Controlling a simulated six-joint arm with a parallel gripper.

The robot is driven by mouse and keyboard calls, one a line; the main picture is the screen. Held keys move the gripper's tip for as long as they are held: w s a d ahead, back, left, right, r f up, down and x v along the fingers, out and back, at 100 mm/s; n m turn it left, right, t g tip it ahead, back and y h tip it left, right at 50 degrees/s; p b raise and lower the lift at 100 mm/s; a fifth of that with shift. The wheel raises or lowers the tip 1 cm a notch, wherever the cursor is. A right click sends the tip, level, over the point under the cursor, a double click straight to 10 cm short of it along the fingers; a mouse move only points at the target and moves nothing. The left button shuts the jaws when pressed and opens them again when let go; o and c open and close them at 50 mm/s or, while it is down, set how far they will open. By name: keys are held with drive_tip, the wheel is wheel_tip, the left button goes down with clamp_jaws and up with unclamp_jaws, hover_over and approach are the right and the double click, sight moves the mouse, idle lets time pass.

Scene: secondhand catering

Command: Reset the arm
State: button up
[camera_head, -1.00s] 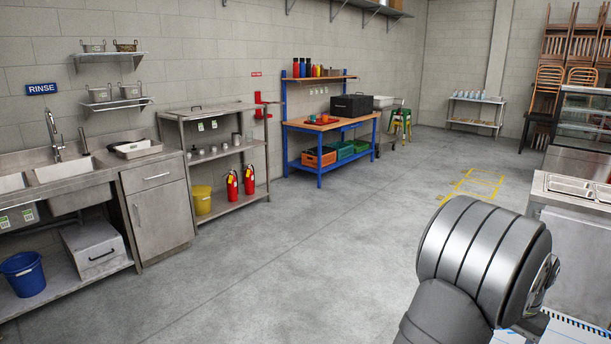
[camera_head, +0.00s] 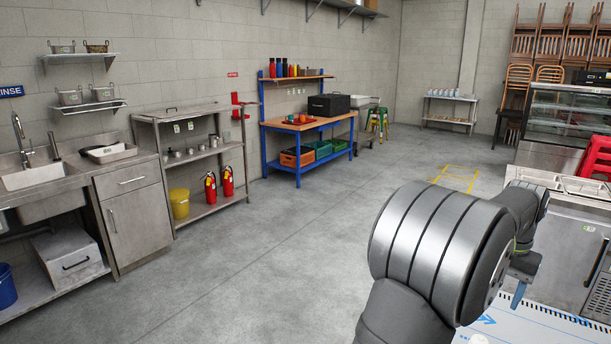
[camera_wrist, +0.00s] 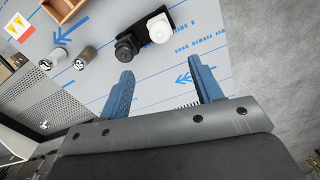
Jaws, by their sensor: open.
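My gripper (camera_wrist: 162,65) is open and empty in the wrist view, its two blue fingers apart above a pale surface with blue print. In the head view my arm fills the lower right, and a blue finger (camera_head: 519,295) shows beyond it over the same pale surface (camera_head: 545,325). A black round part (camera_wrist: 126,48) and a white round part (camera_wrist: 160,27) lie beyond the fingertips, with a gap. I cannot tell whether they are joined. Two small grey cylinders (camera_wrist: 86,56) (camera_wrist: 45,65) stand to their left.
A wooden tray edge (camera_wrist: 65,8) is at the top left of the wrist view. A perforated metal panel (camera_wrist: 48,103) lies lower left. A blue workbench (camera_head: 310,125), steel shelf (camera_head: 190,145) and sink (camera_head: 35,177) line the far wall. The floor between is clear.

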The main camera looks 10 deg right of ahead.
sight(480, 339)
wheel_tip(480, 339, down, 14)
drive_tip(key=shift+a+r, duration=0.1)
drive_tip(key=shift+n, duration=0.3)
wheel_tip(480, 339, up, 15)
drive_tip(key=m, duration=0.8)
drive_tip(key=shift+f+m, duration=0.2)
drive_tip(key=shift+m, duration=0.2)
drive_tip(key=shift+r, duration=0.1)
idle(0.4)
